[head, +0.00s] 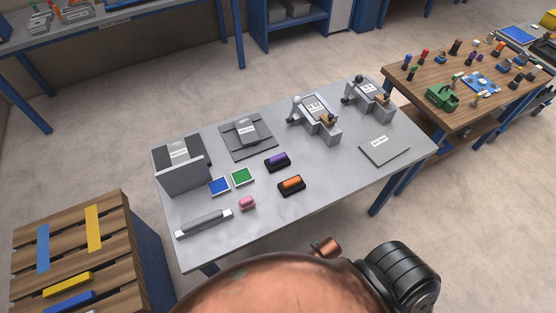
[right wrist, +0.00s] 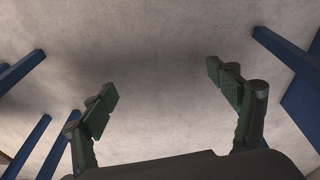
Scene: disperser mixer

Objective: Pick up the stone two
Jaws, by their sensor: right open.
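No label that I can read says which item is stone two. Two blocks in black holders lie near the middle of the grey table (head: 330,165): a purple block (head: 277,160) and, closer to me, an orange block (head: 291,184). A small pink piece (head: 247,203) lies to their left, near the front edge. My right gripper (right wrist: 162,85) is open and empty in the right wrist view, with only floor and blue legs behind it. Its fingers are not visible in the head view. My left gripper is not in view.
Blue (head: 219,186) and green (head: 242,176) squares, a grey bar (head: 204,223) and an upright grey plate (head: 184,179) fill the table's left side. Two grey machines (head: 318,118) stand at the back. A flat labelled plate (head: 384,150) lies right. The table's front right is clear.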

